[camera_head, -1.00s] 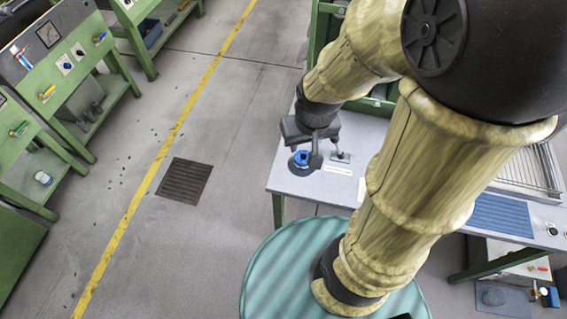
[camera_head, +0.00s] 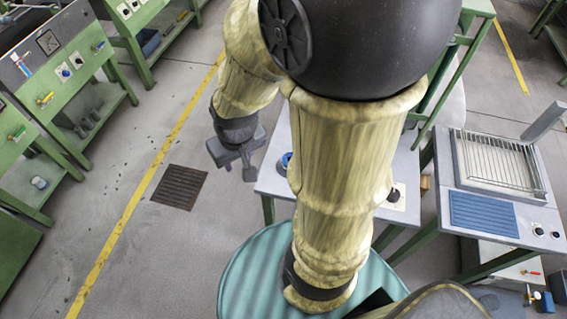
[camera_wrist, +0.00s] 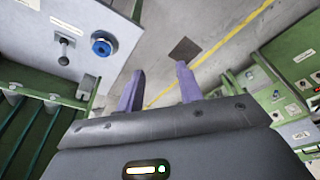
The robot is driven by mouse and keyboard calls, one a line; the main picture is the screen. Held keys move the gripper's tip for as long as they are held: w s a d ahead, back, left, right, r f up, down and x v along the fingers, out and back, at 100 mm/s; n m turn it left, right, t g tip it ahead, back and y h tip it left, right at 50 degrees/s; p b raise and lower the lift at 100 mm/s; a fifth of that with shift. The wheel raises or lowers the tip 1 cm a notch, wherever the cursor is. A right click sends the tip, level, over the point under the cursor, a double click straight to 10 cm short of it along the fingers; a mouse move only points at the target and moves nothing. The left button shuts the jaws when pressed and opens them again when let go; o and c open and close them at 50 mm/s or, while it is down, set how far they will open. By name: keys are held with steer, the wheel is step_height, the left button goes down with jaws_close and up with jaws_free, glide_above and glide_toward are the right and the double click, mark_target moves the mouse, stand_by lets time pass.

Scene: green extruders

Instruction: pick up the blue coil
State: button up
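The blue coil (camera_head: 285,161) sits on the grey table top (camera_head: 272,179), near its left edge, partly hidden behind my arm in the head view. The wrist view shows it as a blue ring with a dark centre (camera_wrist: 102,44) on the pale table top, left of my fingers. My gripper (camera_head: 238,166) is off the table's left side, over the floor and apart from the coil. In the wrist view my gripper (camera_wrist: 160,84) has its two fingers spread, with only floor between them.
A small lever (camera_wrist: 64,46) stands beside the coil. A grey bench with a wire rack (camera_head: 498,165) and a blue ribbed pad (camera_head: 483,215) is at right. Green machines (camera_head: 75,65) line the left. Open floor with a drain grate (camera_head: 179,187) lies between.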

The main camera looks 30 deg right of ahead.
steer(key=o, duration=0.6)
steer(key=shift+w+d+f, duration=0.1)
steer(key=shift+w, duration=0.05)
steer(key=shift+c, duration=0.2)
steer(key=o, duration=0.4)
steer(key=w+d+f+m+b, duration=0.1)
steer(key=w+d+f, duration=0.1)
steer(key=d, duration=0.1)
steer(key=w+d+f+m+g+b, duration=0.1)
steer(key=w+d+f+m+b, duration=0.1)
steer(key=d, duration=0.1)
steer(key=w+d+f+m+b, duration=0.1)
steer(key=w+d+m, duration=0.1)
steer(key=d, duration=0.2)
steer(key=shift+w+d+f+b, duration=0.1)
steer(key=shift+w+f+b, duration=0.3)
steer(key=d+f+m+b, duration=0.1)
steer(key=d, duration=0.2)
steer(key=w+d+f+m+g, duration=0.1)
steer(key=d+f+m, duration=0.1)
steer(key=d, duration=0.2)
steer(key=w+d+f+m+b, duration=0.1)
steer(key=d, duration=0.3)
steer(key=shift+d+f+m+g+b, duration=0.2)
steer(key=shift+f+m+g+b, duration=0.1)
steer(key=shift+f+b, duration=0.1)
step_height(320, 180, down, 12)
steer(key=shift+f, duration=0.1)
